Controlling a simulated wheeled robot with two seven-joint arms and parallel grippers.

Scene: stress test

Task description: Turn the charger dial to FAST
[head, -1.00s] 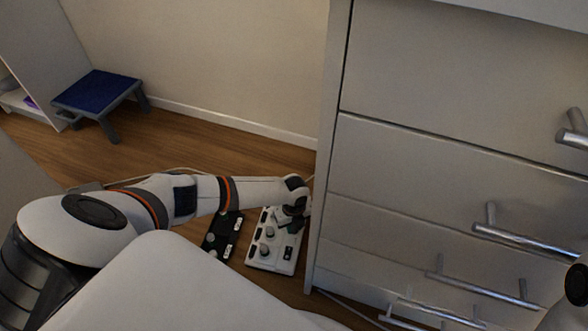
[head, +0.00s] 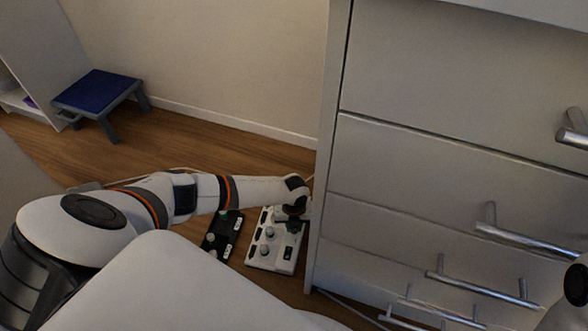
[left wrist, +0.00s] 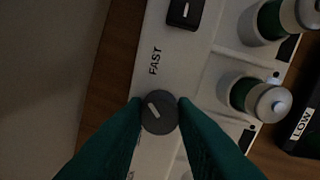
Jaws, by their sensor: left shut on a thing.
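The white charger (head: 259,263) lies on the floor beside the drawer unit. In the left wrist view its round dark dial (left wrist: 159,114) has a white pointer line slanting toward the upper left. The printed word FAST (left wrist: 155,60) is above the dial. My left gripper (head: 290,220) is over the charger's far right part. In the left wrist view its green fingers are shut on the dial, one on each side. Part of another label at the bottom edge is too cut off to read. My right gripper is not in view.
Green-and-white batteries (left wrist: 266,100) sit in the charger bays, and a black switch (left wrist: 185,13) is above FAST. A black device (head: 221,237) lies left of the charger. The drawer unit (head: 400,180) stands close at right. A blue step stool (head: 98,90) stands farther back.

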